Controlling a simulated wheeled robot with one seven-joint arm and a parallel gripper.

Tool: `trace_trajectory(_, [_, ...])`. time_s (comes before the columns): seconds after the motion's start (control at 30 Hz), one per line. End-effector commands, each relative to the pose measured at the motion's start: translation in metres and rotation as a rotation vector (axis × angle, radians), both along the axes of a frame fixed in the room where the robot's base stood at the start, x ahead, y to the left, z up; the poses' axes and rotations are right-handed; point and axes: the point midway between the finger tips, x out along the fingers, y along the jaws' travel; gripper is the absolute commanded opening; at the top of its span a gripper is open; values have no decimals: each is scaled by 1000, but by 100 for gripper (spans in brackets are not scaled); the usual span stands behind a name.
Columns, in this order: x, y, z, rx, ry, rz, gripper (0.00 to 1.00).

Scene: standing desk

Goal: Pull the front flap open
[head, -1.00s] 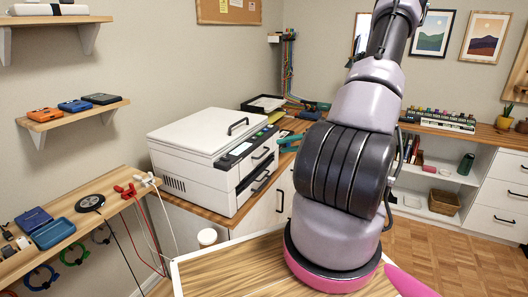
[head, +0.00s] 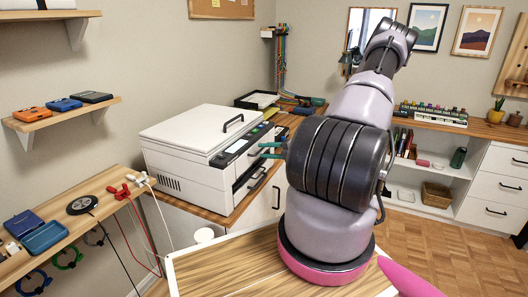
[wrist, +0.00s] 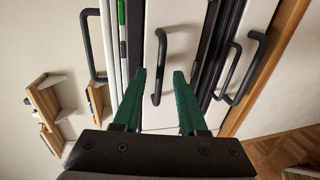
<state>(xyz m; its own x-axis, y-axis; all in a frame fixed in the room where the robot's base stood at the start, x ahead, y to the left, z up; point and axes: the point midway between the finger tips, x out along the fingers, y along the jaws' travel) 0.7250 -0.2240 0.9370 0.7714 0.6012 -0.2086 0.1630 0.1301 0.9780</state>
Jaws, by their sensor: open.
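The white printer (head: 195,150) stands on the wooden-topped cabinet, with its lid shut. Its front faces right, and the front flap (wrist: 160,25) appears as a white panel with a black bar handle (wrist: 161,65) in the wrist view. My gripper (head: 266,150) has green fingers and is at the printer's front. In the wrist view my gripper (wrist: 159,74) is open, one finger on each side of the bar handle. I cannot tell whether the fingers touch it. The flap looks shut. Most of my wrist is hidden behind my arm in the head view.
A lid handle (wrist: 90,45) is left of the fingers, and more black handles (wrist: 227,70) are to the right. A wooden wall shelf with cables (head: 80,205) is left of the printer.

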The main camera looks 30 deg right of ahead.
Motion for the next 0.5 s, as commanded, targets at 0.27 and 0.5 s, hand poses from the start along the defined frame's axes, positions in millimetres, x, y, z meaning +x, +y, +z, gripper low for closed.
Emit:
trace_trajectory(0.27, [8,6,-2,0,0,0,42])
trace_trajectory(0.5, [7,6,-2,0,0,0,3])
